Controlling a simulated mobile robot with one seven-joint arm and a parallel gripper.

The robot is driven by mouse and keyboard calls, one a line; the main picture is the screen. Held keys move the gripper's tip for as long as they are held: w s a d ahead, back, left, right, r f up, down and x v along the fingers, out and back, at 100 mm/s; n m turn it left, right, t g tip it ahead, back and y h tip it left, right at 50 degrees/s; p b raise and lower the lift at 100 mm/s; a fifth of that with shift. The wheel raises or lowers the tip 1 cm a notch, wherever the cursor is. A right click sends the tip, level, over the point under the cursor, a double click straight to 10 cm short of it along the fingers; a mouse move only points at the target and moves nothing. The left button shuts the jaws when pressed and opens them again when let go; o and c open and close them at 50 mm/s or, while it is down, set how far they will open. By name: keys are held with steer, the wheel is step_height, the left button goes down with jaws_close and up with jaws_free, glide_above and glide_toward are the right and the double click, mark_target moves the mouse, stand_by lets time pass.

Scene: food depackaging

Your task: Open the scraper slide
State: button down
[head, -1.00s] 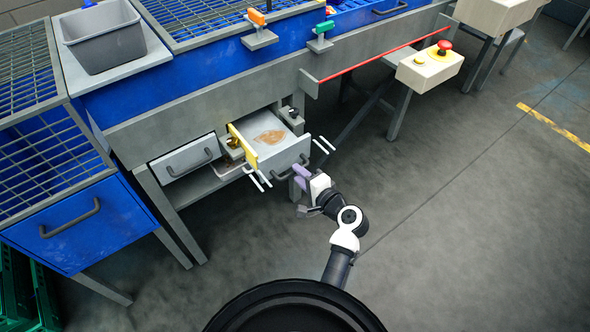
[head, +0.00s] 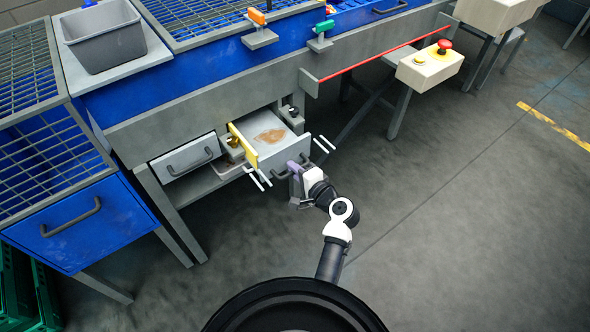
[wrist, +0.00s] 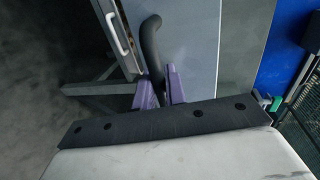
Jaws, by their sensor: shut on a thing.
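A grey slide (head: 262,124), a drawer-like tray with a brown stain on its floor, stands pulled out from under the blue machine in the head view. A yellow scraper strip (head: 241,146) runs along its left side. A dark curved handle (wrist: 151,38) is on the slide's grey front panel (wrist: 190,35). My gripper (head: 296,170) is at this front. In the wrist view its purple fingers (wrist: 160,88) are closed on the lower end of the handle. The exact contact is partly hidden between the fingers.
White bars (head: 323,144) stick out on both sides of the slide. A shut grey drawer (head: 184,158) is to its left. A post with a red emergency button (head: 444,47) stands at right. The floor (head: 460,220) right of my arm is clear.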

steer(key=v, duration=0.3)
steer(key=shift+s+d+f, duration=0.3)
steer(key=shift+s, duration=0.05)
steer(key=c, duration=1.5)
jaws_free()
steer(key=v, duration=1.4)
steer(key=shift+b, duration=0.4)
